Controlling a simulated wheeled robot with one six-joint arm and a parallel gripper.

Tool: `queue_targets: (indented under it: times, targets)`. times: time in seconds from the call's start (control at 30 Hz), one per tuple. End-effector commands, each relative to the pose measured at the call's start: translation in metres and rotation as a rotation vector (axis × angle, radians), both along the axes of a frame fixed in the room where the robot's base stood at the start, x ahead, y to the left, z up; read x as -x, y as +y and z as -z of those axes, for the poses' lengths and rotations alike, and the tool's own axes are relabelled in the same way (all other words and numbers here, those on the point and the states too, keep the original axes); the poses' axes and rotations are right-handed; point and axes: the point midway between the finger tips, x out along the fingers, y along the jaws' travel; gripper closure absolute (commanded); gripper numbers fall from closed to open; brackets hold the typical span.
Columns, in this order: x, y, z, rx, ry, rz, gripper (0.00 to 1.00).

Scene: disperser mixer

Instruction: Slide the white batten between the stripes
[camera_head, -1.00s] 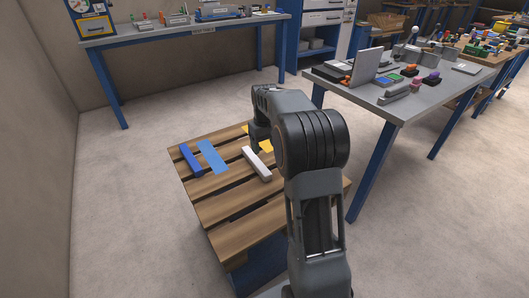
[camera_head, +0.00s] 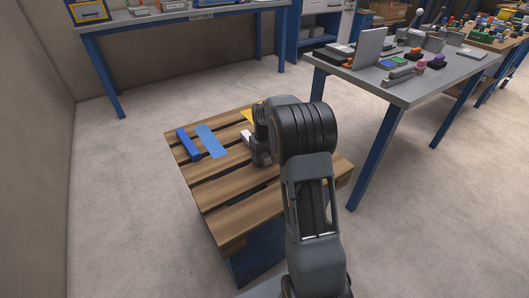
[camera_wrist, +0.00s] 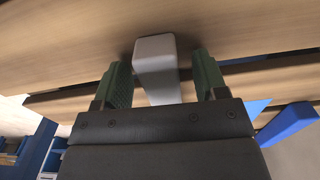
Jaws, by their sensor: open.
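The white batten (camera_head: 246,136) lies on the slatted wooden pallet top (camera_head: 237,215), mostly hidden behind my gripper (camera_head: 262,155) in the head view. A light blue stripe (camera_head: 211,142) lies flat to its left, and part of a yellow stripe (camera_head: 246,115) shows beyond it, partly covered by my arm. In the wrist view, my gripper (camera_wrist: 160,72) is open, with one green finger on each side of the white batten (camera_wrist: 156,55). Gaps seem to show beside the batten; firm contact cannot be seen.
A blue batten (camera_head: 187,144) lies left of the light blue stripe; it also shows in the wrist view (camera_wrist: 288,125). A grey worktable (camera_head: 410,90) with several items stands close on the right. A bench (camera_head: 180,16) stands at the back. The floor left of the pallet is clear.

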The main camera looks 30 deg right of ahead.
Motion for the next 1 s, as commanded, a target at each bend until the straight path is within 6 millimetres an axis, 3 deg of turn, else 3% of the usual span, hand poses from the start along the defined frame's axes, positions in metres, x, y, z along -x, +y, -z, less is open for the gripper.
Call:
queue_targets:
  times: [0.37, 0.9, 1.0]
  targets:
    - [0.0000, 0.0000, 0.0021, 0.000, 0.000, 0.000, 0.36]
    - [-0.0001, 0.0000, 0.0018, 0.000, -0.001, 0.000, 0.88]
    - [-0.0003, 0.0000, 0.0018, 0.000, -0.001, 0.000, 0.91]
